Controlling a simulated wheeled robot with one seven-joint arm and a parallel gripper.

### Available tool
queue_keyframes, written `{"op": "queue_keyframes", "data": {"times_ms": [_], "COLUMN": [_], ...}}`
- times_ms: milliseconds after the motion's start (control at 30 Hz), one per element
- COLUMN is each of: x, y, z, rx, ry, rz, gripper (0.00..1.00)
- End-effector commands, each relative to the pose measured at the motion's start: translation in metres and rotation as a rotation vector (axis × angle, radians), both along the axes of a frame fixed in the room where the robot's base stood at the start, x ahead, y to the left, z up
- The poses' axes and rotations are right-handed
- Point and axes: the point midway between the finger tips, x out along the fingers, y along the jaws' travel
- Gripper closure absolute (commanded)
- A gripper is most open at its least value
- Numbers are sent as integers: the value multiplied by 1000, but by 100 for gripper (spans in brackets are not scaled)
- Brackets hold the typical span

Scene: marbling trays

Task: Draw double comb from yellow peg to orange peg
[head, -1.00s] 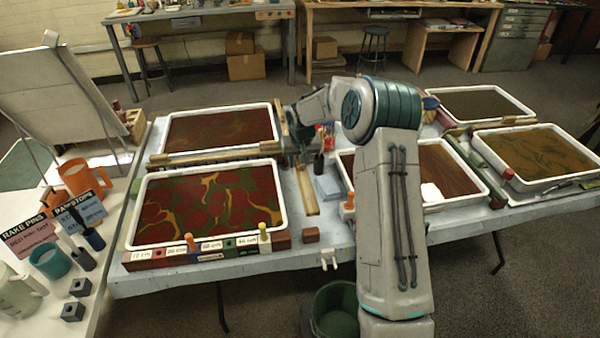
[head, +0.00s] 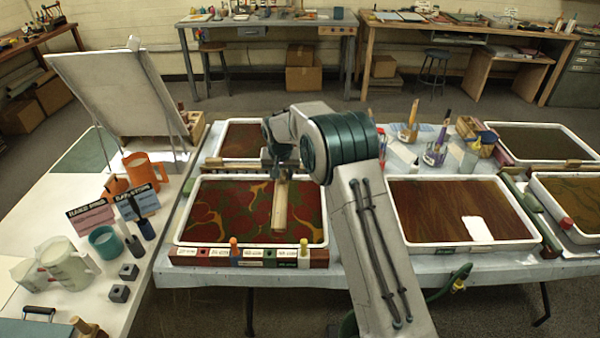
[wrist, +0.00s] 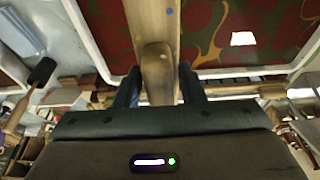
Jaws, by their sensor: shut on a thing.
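The marbled tray (head: 181,226) with red, green and yellow pattern stands at centre left in the head view. Its front rail carries an orange peg (head: 233,246) left of centre and a yellow peg (head: 304,252) near its right end. My gripper (head: 281,168) is over the tray's back part, shut on a long wooden comb (head: 280,208). The comb extends over the pattern toward the front. It also shows in the wrist view (wrist: 150,25), its rounded end between my fingers (wrist: 158,85). Its teeth are hidden, so contact with the surface cannot be told.
A brown tray (head: 395,241) with a pale patch lies to the right, partly behind my arm. Another tray (head: 224,152) is behind. A side table at left holds an orange jug (head: 147,170), cups and cards. Jars with tools (head: 408,133) stand at the back.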

Motion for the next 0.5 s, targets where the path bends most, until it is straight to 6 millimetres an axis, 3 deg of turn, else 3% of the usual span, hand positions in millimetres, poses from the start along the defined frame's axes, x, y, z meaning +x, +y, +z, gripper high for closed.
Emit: {"op": "queue_keyframes", "data": {"times_ms": [500], "x": [-1], "y": [7], "z": [1], "rx": [0], "ry": [-3], "rz": [0], "gripper": [82]}}
